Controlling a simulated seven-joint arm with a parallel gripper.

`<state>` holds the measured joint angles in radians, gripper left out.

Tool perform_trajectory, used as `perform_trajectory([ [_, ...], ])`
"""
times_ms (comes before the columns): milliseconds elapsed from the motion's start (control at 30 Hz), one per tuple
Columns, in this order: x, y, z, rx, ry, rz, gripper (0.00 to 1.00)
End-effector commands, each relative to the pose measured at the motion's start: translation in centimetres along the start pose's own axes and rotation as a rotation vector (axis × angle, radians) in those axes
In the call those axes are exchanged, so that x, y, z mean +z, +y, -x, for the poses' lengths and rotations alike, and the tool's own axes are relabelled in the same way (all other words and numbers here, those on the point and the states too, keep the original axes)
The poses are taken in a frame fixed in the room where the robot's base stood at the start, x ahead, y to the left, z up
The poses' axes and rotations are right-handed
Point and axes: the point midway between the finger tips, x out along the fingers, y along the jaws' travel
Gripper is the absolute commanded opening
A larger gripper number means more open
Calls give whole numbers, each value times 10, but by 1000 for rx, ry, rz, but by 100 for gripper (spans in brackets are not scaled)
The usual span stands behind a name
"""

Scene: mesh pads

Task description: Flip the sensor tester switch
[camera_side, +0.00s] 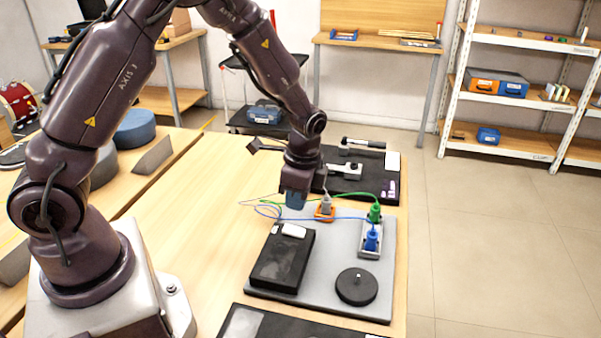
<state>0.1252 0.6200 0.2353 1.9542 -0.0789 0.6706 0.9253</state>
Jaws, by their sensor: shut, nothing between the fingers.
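A grey board (322,292) on the wooden bench carries the test items. A black box (282,262) with a white piece at its back edge lies at the board's left; I cannot tell whether this is the sensor tester. A small light block (369,252) holds a green plug (374,213) and a blue plug (371,240). A grey plug stands in an orange base (325,213). My gripper (296,203) is shut and empty, pointing down above the board's back left, behind the black box. Its fingertips are too small to make out, and I cannot make out the switch.
Green and blue cables (340,217) run across the board's back. A round black disc (357,286) lies at its front right. A black mat (382,185) with tools is behind, and another dark pad (265,323) in front. The bench left of the board is clear.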

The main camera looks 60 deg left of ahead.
Motion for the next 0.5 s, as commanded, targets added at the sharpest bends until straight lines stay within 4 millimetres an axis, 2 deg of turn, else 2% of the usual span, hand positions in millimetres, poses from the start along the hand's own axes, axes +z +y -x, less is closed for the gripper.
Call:
perform_trajectory([
  [33,-1,-1,14,-5,6,-1,0],
  [200,-1,0,48,-4,5,-1,0],
  [333,-1,0,65,-3,4,-1,0],
  [500,-1,0,74,-2,2,-1,0],
])
